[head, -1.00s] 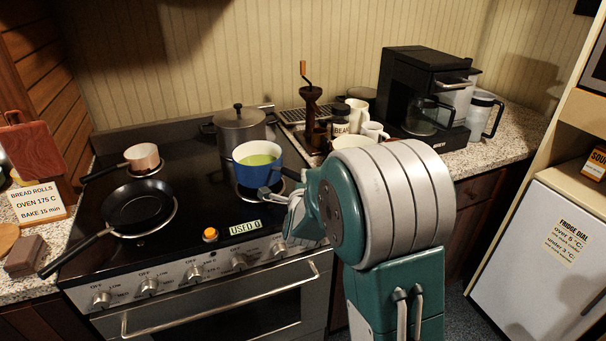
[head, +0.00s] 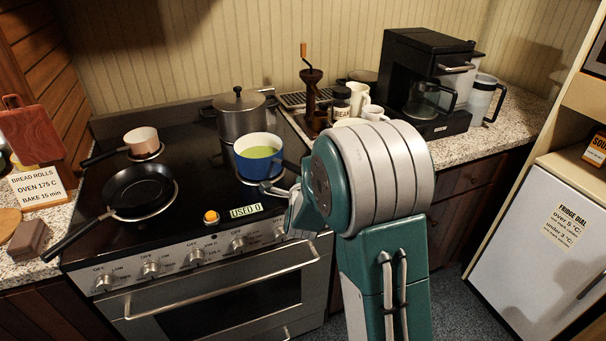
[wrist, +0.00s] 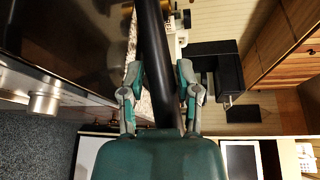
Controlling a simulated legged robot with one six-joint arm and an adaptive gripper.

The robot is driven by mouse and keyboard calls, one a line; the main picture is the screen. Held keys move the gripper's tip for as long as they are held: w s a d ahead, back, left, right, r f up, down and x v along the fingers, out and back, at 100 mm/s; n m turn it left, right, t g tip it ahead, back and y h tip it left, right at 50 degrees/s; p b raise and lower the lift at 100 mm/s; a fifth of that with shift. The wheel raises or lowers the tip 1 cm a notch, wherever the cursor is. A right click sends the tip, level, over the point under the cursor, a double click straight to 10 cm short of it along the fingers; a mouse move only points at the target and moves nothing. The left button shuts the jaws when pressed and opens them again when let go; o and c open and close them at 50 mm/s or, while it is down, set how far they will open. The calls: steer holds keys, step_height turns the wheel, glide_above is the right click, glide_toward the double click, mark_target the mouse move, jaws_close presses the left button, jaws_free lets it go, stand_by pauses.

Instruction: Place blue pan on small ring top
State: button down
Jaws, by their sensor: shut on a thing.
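The blue pan (head: 259,160), with a white inside and yellow-green contents, is at the right side of the black stove top (head: 200,190), in front of the grey lidded pot. It looks level. I cannot tell whether its base touches the stove. My gripper (head: 274,188) is at the pan's front right, partly hidden by my arm. In the wrist view my gripper (wrist: 160,80) has its two fingers on either side of a long black handle (wrist: 152,40), shut on it. The ring under or near the blue pan is mostly hidden.
A black frying pan (head: 140,188) sits front left, its handle over the stove's front edge. A copper-coloured small pan (head: 141,140) is behind it. The grey pot (head: 240,116) stands at the back. A grinder (head: 311,95), mugs and coffee maker (head: 425,85) crowd the right counter.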

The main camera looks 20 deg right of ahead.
steer(key=shift+c, duration=1.3)
jaws_free()
steer(key=shift+f, duration=0.1)
steer(key=shift+o, duration=1.3)
steer(key=shift+f, duration=0.15)
steer(key=v, duration=1.2)
